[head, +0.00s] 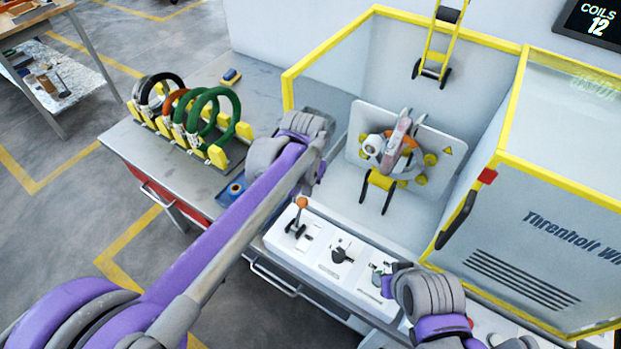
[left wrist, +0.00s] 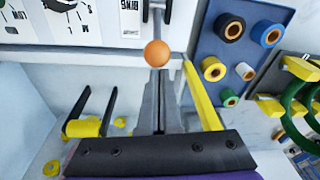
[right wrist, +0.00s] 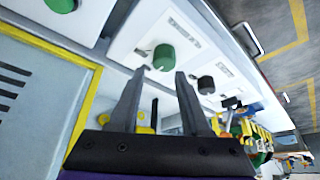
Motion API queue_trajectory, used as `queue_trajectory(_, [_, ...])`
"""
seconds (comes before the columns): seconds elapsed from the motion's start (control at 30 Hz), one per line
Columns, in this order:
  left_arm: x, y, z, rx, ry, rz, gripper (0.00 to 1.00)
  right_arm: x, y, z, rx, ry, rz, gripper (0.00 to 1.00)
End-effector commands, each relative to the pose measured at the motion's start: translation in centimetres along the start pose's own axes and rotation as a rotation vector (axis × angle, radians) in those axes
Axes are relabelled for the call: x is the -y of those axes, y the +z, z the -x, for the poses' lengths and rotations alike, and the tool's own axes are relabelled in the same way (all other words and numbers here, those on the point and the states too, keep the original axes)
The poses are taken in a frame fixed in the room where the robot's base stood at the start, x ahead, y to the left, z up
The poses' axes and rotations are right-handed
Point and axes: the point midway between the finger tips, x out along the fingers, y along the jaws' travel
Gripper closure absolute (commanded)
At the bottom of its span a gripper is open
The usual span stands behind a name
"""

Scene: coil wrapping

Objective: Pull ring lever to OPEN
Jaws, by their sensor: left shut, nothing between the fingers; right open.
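The ring lever, a dark lever with an orange ball (head: 301,202), stands at the left end of the white control panel (head: 318,238). In the left wrist view the orange ball (left wrist: 157,53) is just ahead of my left gripper (left wrist: 160,78), near a label ending in "ING". The left fingers are shut and empty; I cannot tell whether they touch the ball. In the head view the left wrist partly hides these fingers. My right gripper (right wrist: 157,82) is open and empty above the panel's right part, near a green knob (right wrist: 164,57).
A ring head with an orange coil (head: 409,142) sits inside the yellow-framed enclosure (head: 405,22). A rack of coils, including a green coil (head: 233,108), stands on the left bench. A black knob (head: 341,252) is on the panel between the grippers. A blue spool (head: 234,190) lies left of the lever.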

Motion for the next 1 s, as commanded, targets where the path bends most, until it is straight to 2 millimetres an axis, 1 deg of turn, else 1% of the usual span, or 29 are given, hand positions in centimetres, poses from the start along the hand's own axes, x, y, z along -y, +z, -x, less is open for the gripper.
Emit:
queue_trajectory(0.1, [0.01,0.39,0.14,0.0,0.0,0.0,1.0,0.0,-0.04,0.05,0.0,0.0,0.0,0.53])
queue_trajectory(0.47, [0.01,0.44,0.17,-0.002,0.001,0.001,1.0,0.0,-0.03,0.03,0.0,0.0,0.0,0.53])
queue_trajectory(1.0, [0.22,1.22,0.75,-0.087,0.016,0.007,1.0,0.0,-0.1,0.11,-0.001,0.0,0.0,0.53])
